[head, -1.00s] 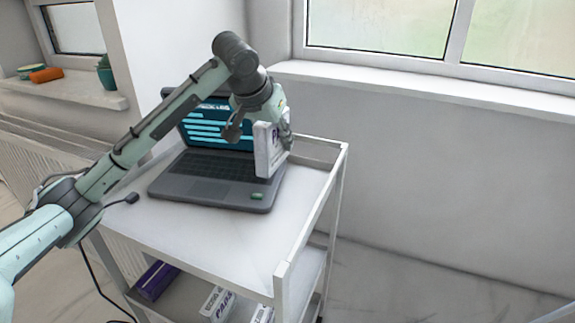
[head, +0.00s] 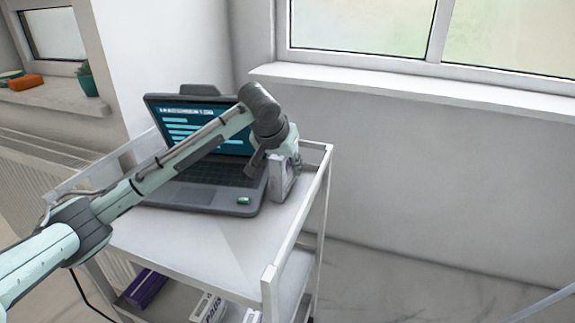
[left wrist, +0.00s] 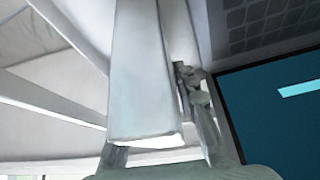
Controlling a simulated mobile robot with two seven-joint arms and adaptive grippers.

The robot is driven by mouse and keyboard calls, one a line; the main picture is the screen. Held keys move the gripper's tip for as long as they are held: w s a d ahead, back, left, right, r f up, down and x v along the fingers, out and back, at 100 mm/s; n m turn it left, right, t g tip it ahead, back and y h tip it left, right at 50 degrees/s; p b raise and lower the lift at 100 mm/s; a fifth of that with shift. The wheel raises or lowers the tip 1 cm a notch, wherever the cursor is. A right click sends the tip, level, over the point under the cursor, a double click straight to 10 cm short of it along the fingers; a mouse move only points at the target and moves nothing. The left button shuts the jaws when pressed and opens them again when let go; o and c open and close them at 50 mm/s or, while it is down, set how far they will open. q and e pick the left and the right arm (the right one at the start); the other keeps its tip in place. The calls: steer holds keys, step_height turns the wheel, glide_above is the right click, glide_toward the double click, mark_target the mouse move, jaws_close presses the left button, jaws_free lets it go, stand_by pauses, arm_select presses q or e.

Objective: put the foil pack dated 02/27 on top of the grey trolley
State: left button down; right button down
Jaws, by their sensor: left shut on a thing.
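The pack is low over the trolley's (head: 225,236) pale grey top. I cannot tell whether its base touches the top. In the left wrist view the pack (left wrist: 140,75) shows as a long pale face between the fingers. No date is readable on it, and I cannot tell whether it is foil. My right gripper is out of view.
An open laptop (head: 190,195) fills the back of the trolley top, with a small green item (head: 244,200) at its front right corner. The front of the top is clear. A raised rail edges it. The lower shelf holds a purple box (head: 146,287) and a white box (head: 208,306).

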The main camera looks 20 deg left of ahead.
mark_target(276, 157)
arm_select(q)
steer(key=shift+f, duration=0.15)
steer(key=c, duration=1.2)
jaws_free()
steer(key=v, duration=1.2)
